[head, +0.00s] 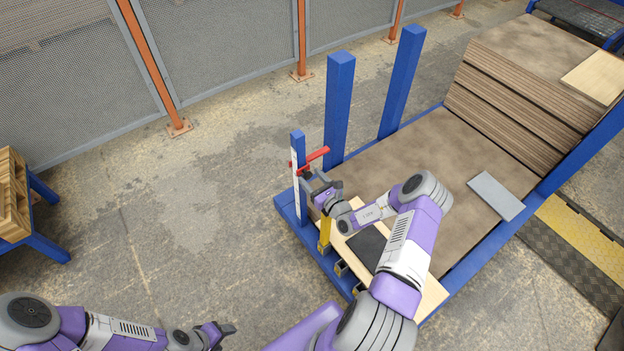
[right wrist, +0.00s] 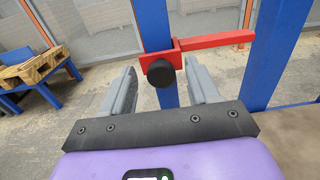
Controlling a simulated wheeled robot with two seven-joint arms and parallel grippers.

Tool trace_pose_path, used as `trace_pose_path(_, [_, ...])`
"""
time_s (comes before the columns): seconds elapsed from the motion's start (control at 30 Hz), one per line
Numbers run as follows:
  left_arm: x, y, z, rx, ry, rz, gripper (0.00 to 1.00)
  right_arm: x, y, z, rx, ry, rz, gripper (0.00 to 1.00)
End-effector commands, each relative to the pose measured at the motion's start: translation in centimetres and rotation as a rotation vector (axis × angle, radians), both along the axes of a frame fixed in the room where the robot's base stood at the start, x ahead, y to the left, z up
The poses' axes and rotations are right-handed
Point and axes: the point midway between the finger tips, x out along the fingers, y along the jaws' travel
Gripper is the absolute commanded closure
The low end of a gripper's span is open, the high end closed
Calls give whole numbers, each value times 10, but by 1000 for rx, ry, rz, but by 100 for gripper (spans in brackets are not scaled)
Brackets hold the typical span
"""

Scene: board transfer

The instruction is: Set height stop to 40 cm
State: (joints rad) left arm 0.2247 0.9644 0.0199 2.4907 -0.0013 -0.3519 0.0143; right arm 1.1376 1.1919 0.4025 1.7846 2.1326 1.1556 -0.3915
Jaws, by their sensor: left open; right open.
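The height stop is a red bracket with a red bar (head: 313,158) on a blue post (head: 299,148) with a white scale strip (head: 294,175). In the right wrist view the red bar (right wrist: 220,39) points right, and a round black knob (right wrist: 160,73) faces me. My right gripper (head: 308,180) is open at the post; in its wrist view the fingers (right wrist: 161,72) stand on both sides of the knob with gaps visible. The scale's numbers are too small to read. My left gripper (head: 228,329) is open and empty, low over the floor, away from the post.
Two taller blue posts (head: 339,105) (head: 401,80) stand behind the height stop. A brown board surface (head: 430,150) lies beside it, with a grey plate (head: 496,195) and a board stack (head: 520,85). A yellow upright piece (head: 324,233) stands below my right gripper.

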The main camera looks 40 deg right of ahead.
Motion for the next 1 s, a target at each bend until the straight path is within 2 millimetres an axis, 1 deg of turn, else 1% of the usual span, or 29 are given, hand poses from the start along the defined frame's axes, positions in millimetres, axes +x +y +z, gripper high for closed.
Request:
trace_pose_path(0.07, [0, 0, 1, 0, 0, 0, 42, -2, 0, 0, 0, 1, -1, 40])
trace_pose_path(0.17, [0, 0, 5, 0, 0, 0, 42, -11, -1, 0, 1, 2, -2, 40])
trace_pose_path(0.4, [0, 0, 19, 0, 0, 0, 42, -52, -1, 2, 1, 3, -2, 40])
trace_pose_path(0.53, [0, 0, 23, 0, 0, 0, 42, -68, -1, 1, 0, 2, -2, 40])
trace_pose_path(0.7, [0, 0, 24, 0, 0, 0, 42, -76, 0, 0, 0, 0, 0, 40])
trace_pose_path(0.93, [0, 0, 24, 0, 0, 0, 42, -76, 0, 0, 0, 0, 1, 40])
trace_pose_path(1.0, [0, 0, 24, 0, 0, 0, 42, -74, 6, 0, 1, 4, 21, 40])
